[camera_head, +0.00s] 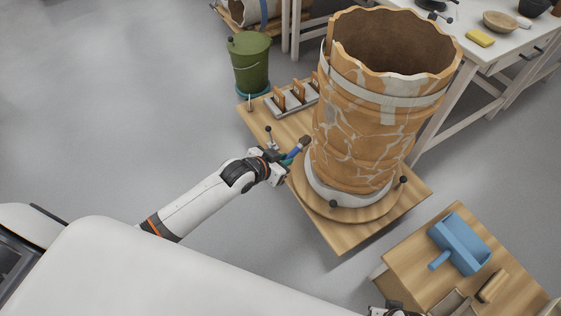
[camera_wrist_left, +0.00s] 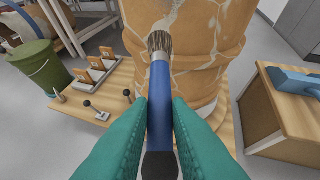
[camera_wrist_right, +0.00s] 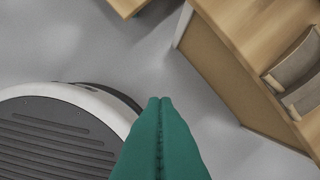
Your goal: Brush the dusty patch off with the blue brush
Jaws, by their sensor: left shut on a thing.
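The blue brush (camera_head: 294,153) is held in my left gripper (camera_head: 286,161), left of the large orange-brown jar (camera_head: 365,140). In the left wrist view the green fingers are closed on both sides of the brush's blue handle (camera_wrist_left: 158,95). Its bristles (camera_wrist_left: 159,41) point up toward the jar wall (camera_wrist_left: 196,50); I cannot tell whether they touch it. The jar has pale crack lines and light bands; I cannot single out a dusty patch. My right gripper (camera_wrist_right: 160,101) is shut and empty above the floor.
The jar stands on a round turntable (camera_head: 330,213) on a wooden table (camera_head: 340,240) with black-knobbed clamps. A rack (camera_head: 292,100) and a green bucket (camera_head: 249,65) are behind left. A blue dustpan (camera_head: 460,245) lies on the right-hand wooden table. Open floor is at left.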

